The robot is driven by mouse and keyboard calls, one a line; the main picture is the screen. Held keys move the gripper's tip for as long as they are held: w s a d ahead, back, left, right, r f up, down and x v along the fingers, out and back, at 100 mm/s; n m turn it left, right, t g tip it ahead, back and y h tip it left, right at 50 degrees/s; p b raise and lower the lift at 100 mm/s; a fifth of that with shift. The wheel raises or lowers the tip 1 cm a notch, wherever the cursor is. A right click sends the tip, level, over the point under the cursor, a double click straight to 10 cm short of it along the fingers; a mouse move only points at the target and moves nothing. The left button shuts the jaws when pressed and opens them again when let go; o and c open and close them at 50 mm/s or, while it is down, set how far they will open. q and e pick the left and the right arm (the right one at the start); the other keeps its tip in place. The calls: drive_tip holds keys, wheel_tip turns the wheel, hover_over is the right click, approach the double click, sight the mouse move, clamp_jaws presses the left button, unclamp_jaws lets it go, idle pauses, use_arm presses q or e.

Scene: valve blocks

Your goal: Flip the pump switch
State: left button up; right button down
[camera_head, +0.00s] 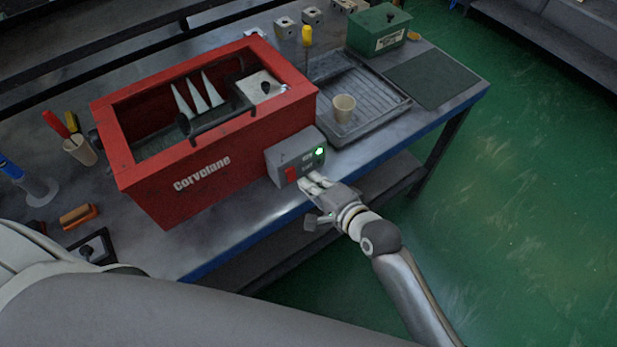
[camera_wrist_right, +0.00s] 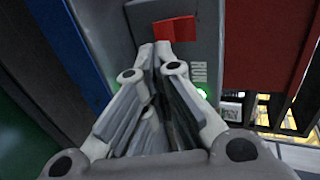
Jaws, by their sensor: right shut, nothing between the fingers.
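The pump switch is a red rocker (camera_head: 291,174) on a grey control box (camera_head: 280,155) at the front right of the red Corvelane tank. A green lamp (camera_head: 320,152) glows on the same box. In the right wrist view, the red rocker (camera_wrist_right: 175,29) lies just beyond my fingertips, and the green lamp (camera_wrist_right: 202,92) glows near the label RUN. My right gripper (camera_head: 308,181) is shut and empty, with its fingertips close to the box face beside the rocker. I cannot tell whether they touch it. My left gripper is out of view.
The red tank (camera_head: 188,190) stands on the metal workbench. A drip tray (camera_head: 375,115) with a beige cup (camera_head: 343,107) and a green box (camera_head: 378,30) are to the right. An orange block (camera_head: 78,216) lies at left. The green floor at right is clear.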

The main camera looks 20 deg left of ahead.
drive_tip(key=shift+x, duration=0.9)
drive_tip(key=shift+w+a+f+t+y+b, duration=0.15)
drive_tip(key=shift+f+b, duration=0.1)
drive_tip(key=shift+b, duration=0.35)
drive_tip(key=shift+a+f+t+y+b, duration=0.15)
drive_tip(key=shift+f+b, duration=0.15)
drive_tip(key=shift+b, duration=0.3)
drive_tip(key=shift+r, duration=0.4)
